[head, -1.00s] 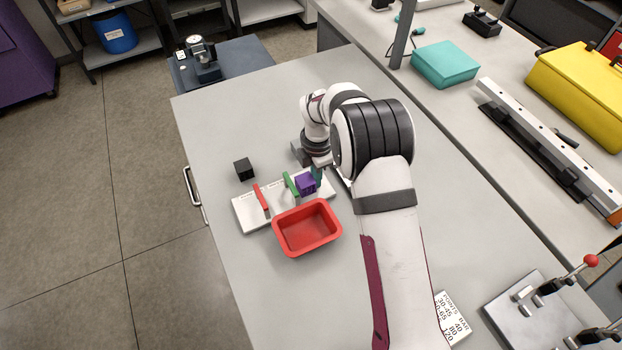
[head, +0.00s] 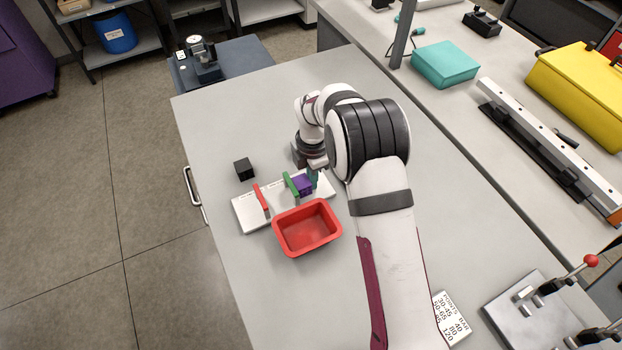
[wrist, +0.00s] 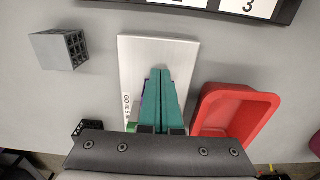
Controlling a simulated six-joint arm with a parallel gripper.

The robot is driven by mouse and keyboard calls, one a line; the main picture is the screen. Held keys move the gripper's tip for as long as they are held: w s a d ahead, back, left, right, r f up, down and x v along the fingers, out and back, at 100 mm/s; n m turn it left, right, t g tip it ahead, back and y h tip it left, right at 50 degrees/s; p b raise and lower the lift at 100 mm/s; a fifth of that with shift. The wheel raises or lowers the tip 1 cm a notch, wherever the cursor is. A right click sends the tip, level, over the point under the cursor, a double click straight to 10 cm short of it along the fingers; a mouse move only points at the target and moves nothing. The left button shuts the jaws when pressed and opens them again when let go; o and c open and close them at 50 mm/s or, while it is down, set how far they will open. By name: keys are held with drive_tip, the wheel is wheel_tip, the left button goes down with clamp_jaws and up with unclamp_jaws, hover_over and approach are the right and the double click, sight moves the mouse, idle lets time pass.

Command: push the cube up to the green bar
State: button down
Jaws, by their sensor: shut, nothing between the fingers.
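The purple cube (head: 304,185) sits on the white board (head: 246,217), just right of the upright green bar (head: 289,184) in the head view. Cube and bar look touching or nearly so; I cannot tell which. My gripper (head: 315,178) is low at the cube's right side, on the side away from the green bar. In the wrist view, my gripper's teal fingers (wrist: 161,72) are together with nothing between them. They hide most of the cube, leaving a purple sliver (wrist: 144,89) at their left. A bit of green (wrist: 131,127) shows lower down.
A red bar (head: 261,198) stands on the board left of the green bar. A red tray (head: 307,231) is close to the board's front edge. A black cube (head: 243,169) lies behind the board. A grey lattice block (wrist: 60,50) shows in the wrist view.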

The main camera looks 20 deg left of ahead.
drive_tip(key=shift+w+d, duration=0.4)
drive_tip(key=shift+d, duration=0.05)
drive_tip(key=shift+r, duration=3.5)
wheel_tip(320, 180, up, 16)
